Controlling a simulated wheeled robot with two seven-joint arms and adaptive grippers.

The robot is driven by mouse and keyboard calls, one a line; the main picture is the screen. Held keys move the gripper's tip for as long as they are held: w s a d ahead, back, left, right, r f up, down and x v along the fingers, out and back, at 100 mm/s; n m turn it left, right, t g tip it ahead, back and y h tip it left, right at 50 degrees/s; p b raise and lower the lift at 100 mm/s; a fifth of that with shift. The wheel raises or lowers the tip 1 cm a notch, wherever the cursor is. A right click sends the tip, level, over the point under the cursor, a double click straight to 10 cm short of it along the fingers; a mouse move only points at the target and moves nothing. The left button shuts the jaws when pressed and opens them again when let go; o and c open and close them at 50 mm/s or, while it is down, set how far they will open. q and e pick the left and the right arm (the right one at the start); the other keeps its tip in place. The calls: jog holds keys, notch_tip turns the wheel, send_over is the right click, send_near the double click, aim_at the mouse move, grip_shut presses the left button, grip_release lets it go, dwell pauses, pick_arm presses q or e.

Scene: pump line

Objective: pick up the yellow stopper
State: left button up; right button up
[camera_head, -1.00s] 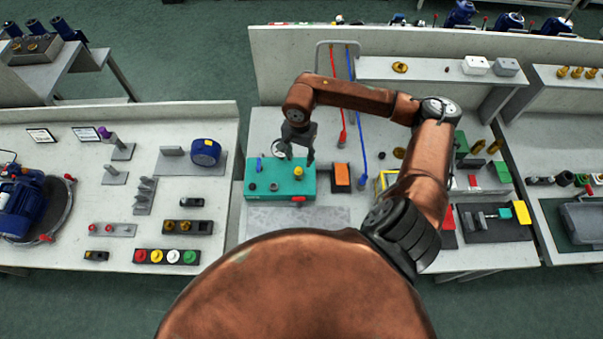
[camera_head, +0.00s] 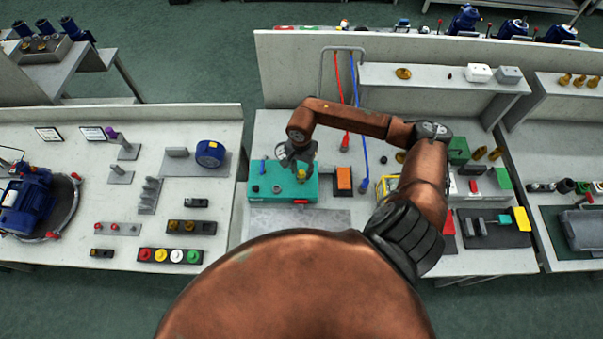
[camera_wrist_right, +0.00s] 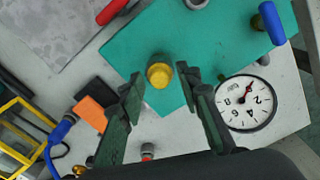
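The yellow stopper (camera_head: 302,176) stands on top of the teal box (camera_head: 268,197). It also shows in the right wrist view (camera_wrist_right: 159,73), centred in the gap between the fingers. My right gripper (camera_head: 300,165) is directly over the stopper, pointing down. In the wrist view its two fingers (camera_wrist_right: 160,82) are open, one on each side of the stopper, with a visible gap on both sides. I cannot tell whether the tips are below the stopper's top. My left gripper is not in view.
A blue peg (camera_wrist_right: 272,22), a red handle (camera_wrist_right: 111,12) and a round dial gauge (camera_wrist_right: 247,103) are around the teal box. An orange block (camera_head: 344,178) is close on its right. Red and blue hoses (camera_head: 360,120) hang behind.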

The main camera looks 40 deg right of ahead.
jog(key=c, duration=0.6)
jog(key=shift+c, duration=0.2)
jog(key=shift+r, duration=0.1)
